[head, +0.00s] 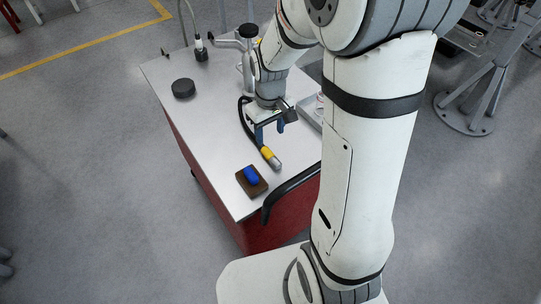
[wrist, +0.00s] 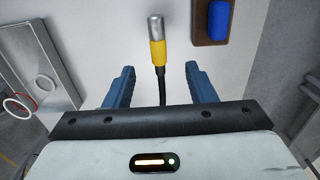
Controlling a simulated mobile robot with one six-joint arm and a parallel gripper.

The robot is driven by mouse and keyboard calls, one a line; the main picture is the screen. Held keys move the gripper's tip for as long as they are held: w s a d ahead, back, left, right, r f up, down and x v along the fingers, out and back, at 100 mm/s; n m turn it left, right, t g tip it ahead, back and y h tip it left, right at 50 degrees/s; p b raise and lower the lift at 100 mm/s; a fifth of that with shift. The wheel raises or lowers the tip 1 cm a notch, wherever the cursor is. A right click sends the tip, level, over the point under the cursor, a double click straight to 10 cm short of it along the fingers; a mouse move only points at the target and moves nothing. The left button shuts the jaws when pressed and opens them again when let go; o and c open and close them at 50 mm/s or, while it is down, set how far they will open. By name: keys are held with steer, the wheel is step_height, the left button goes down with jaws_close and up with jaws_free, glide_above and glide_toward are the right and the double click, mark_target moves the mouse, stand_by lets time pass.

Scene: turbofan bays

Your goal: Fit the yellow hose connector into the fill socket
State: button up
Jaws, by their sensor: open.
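The yellow hose connector (head: 267,153) with a silver metal tip lies on the white top of the cart, at the end of a black hose (head: 246,121). It also shows in the wrist view (wrist: 157,53), centred a little beyond the fingertips, tip pointing away. My gripper (head: 270,130) is open above the cart top, its blue fingers on either side of the hose line in the wrist view (wrist: 160,78). Nothing is between the fingers except the view of the hose below. I cannot make out the fill socket in either view.
A brown block with a blue piece (head: 252,177) lies near the cart's front corner. A black round puck (head: 183,88) and a small bottle (head: 200,50) stand farther back. A grey tray (wrist: 37,65) lies left in the wrist view. A black handle (head: 290,188) edges the cart.

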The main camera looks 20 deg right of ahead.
mark_target(270, 154)
steer(key=f+b, duration=0.2)
steer(key=f, duration=0.1)
steer(key=shift+w+f, duration=0.15)
steer(key=shift+w, duration=0.25)
step_height(270, 154, down, 8)
steer(key=shift+r+p, duration=0.2)
steer(key=shift+p, duration=0.15)
steer(key=shift+d, duration=0.1)
steer(key=shift+c, duration=0.5)
jaws_close()
